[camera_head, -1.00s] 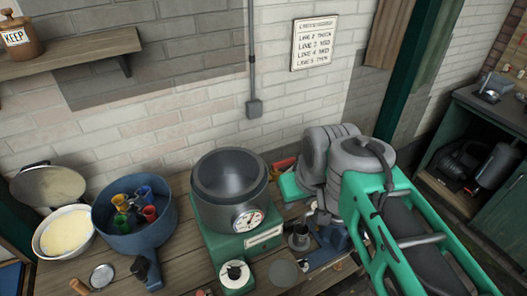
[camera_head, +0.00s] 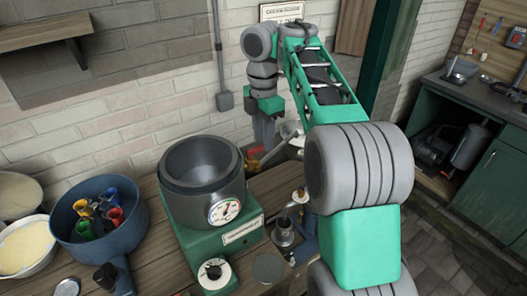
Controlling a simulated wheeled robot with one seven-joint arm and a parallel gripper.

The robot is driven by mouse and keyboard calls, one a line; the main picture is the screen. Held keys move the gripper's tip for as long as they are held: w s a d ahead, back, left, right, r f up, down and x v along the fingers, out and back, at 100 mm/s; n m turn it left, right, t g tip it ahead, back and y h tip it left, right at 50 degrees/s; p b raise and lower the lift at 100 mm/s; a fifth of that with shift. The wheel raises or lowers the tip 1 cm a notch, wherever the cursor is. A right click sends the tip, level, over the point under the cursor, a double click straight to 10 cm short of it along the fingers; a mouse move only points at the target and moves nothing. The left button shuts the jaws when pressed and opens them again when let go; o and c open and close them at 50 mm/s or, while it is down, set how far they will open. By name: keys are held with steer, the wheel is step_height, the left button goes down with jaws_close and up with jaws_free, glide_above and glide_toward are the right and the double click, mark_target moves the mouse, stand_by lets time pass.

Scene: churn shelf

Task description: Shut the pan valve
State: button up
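A dark grey round pan (camera_head: 203,172) stands on a green base (camera_head: 243,238) with a round gauge (camera_head: 224,210) on its front. A white dial with a black knob (camera_head: 214,272) sits at the front of the base. A small red part (camera_head: 250,164) shows just behind the pan's right side, partly hidden. I cannot tell which of these parts is the pan valve. My gripper (camera_head: 264,140) points down behind and right of the pan, close to the red part. Its fingers are too small to tell open from shut, or whether they touch anything.
A blue pot (camera_head: 135,228) with several coloured cups and a pale-filled bowl (camera_head: 28,248) stand left. A metal cup (camera_head: 283,232) stands right of the base. A wall shelf (camera_head: 40,32) is upper left. My arm covers the bench's right side.

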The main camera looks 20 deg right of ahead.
steer(key=shift+f, duration=0.75)
steer(key=shift+r, duration=0.1)
steer(key=shift+c, duration=0.2)
jaws_close()
